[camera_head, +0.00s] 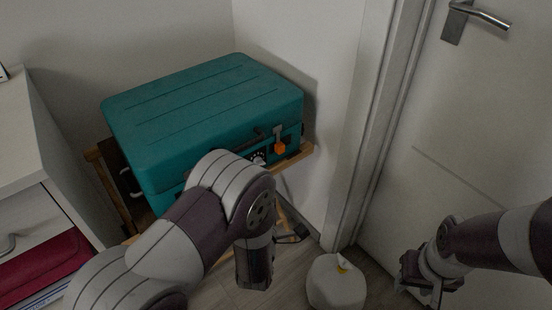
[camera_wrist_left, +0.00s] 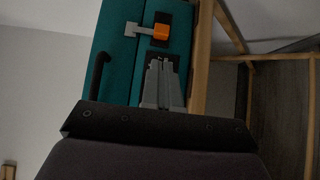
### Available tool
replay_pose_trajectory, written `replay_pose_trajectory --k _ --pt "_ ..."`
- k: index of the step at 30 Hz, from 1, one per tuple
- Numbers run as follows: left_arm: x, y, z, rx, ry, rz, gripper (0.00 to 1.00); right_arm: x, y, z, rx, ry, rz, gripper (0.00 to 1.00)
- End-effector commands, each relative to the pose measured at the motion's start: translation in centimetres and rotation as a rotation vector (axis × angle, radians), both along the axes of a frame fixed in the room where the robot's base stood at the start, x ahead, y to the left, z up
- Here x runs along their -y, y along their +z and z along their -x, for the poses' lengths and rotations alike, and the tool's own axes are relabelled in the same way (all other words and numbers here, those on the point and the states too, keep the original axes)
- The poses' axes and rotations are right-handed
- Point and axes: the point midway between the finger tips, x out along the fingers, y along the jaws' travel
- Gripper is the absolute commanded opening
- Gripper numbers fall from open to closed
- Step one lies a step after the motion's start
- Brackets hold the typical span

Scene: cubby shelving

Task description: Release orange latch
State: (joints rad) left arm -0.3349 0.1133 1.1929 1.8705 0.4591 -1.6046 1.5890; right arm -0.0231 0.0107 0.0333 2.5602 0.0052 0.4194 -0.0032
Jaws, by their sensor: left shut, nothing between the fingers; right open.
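The teal case (camera_head: 205,95) sits with its lid closed on a wooden stand. The orange latch (camera_head: 280,148) is on its front face, at the end of a grey metal arm, near the right corner. In the left wrist view the orange latch (camera_wrist_left: 161,32) lies just beyond the fingertips of my left gripper (camera_wrist_left: 162,62). That gripper is shut and empty, pointing at the case front, with a small gap to the latch in the picture. My right gripper (camera_head: 428,278) is open and empty, low at the right by the door.
The wooden stand (camera_head: 299,158) has an open frame beneath the case. A dark handle (camera_wrist_left: 97,72) sticks out from the case front. A white shelf (camera_head: 32,140) stands left, a white door (camera_head: 455,130) right. A white rounded object (camera_head: 336,285) is on the floor.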

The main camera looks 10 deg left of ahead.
Motion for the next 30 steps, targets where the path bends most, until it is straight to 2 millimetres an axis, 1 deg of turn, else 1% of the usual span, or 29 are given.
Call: replay_pose_trajectory --k 4,7,15,19,24,30 --pt "0.0 -0.1 -0.4 -0.001 0.0 0.0 0.0 0.0 -0.2 0.0 0.0 0.0 0.0 0.43" --pt "-0.2 -0.2 -1.6 0.0 0.002 0.0 0.0 0.0 -0.6 0.0 0.0 0.0 0.0 0.43" --pt "-0.9 -0.4 -6.8 -0.001 0.0 -0.001 0.0 0.0 -2.2 0.0 0.0 0.0 0.0 0.43" --pt "-1.1 -0.2 -8.7 0.0 0.0 -0.002 0.0 0.0 -2.6 0.0 0.0 0.0 0.0 0.43" --pt "-1.2 -0.1 -9.9 -0.002 -0.001 -0.002 0.0 0.0 -2.8 0.0 0.0 0.0 0.0 0.43" --pt "-1.2 0.0 -10.0 -0.002 -0.001 -0.003 0.0 0.0 -2.8 0.0 0.0 0.0 0.0 0.43"
